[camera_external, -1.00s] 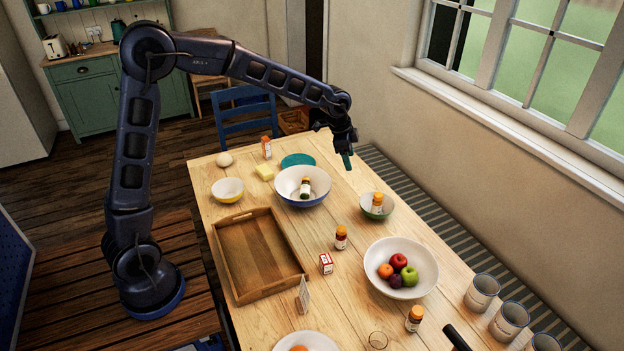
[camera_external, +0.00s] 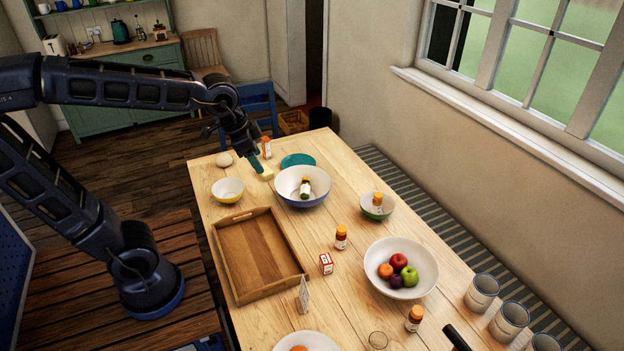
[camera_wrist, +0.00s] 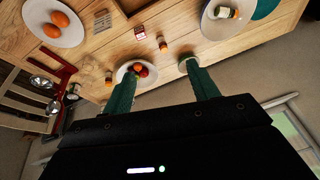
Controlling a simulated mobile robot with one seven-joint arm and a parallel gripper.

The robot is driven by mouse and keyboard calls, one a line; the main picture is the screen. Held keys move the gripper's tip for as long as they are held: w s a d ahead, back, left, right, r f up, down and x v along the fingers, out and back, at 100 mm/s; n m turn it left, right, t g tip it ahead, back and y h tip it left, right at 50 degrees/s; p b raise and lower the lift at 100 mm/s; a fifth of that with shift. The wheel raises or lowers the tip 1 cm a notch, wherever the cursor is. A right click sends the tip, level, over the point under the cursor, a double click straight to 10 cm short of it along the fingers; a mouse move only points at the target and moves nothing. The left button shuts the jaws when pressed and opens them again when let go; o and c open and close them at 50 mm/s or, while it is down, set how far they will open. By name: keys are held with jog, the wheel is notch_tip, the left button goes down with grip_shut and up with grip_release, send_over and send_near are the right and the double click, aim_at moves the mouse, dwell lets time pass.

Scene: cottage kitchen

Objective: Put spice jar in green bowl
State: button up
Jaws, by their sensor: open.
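The green bowl (camera_external: 388,212) stands on the right half of the table, and a spice jar with an orange cap (camera_external: 377,201) is inside it. My gripper (camera_external: 262,166) is open and empty, near the yellow block at the far end of the table, well to the left of the green bowl. Another jar (camera_external: 305,187) lies in the large blue-and-white bowl (camera_external: 290,199). Other orange-capped jars stand by the small red box (camera_external: 341,238), near the front (camera_external: 414,319) and at the back (camera_external: 266,147). The wrist view shows both green fingers (camera_wrist: 160,75) apart.
A wooden tray (camera_external: 222,262), a yellow bowl (camera_external: 228,198) and a teal plate (camera_external: 298,160) lie around the blue bowl. A fruit bowl (camera_external: 430,265) and several cups (camera_external: 483,292) fill the front right.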

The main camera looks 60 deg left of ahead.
jog(key=s+f+n, duration=0.2)
jog(key=s+f, duration=0.1)
jog(key=s, duration=1.2)
jog(key=shift+a+t, duration=0.15)
jog(key=shift+t, duration=0.15)
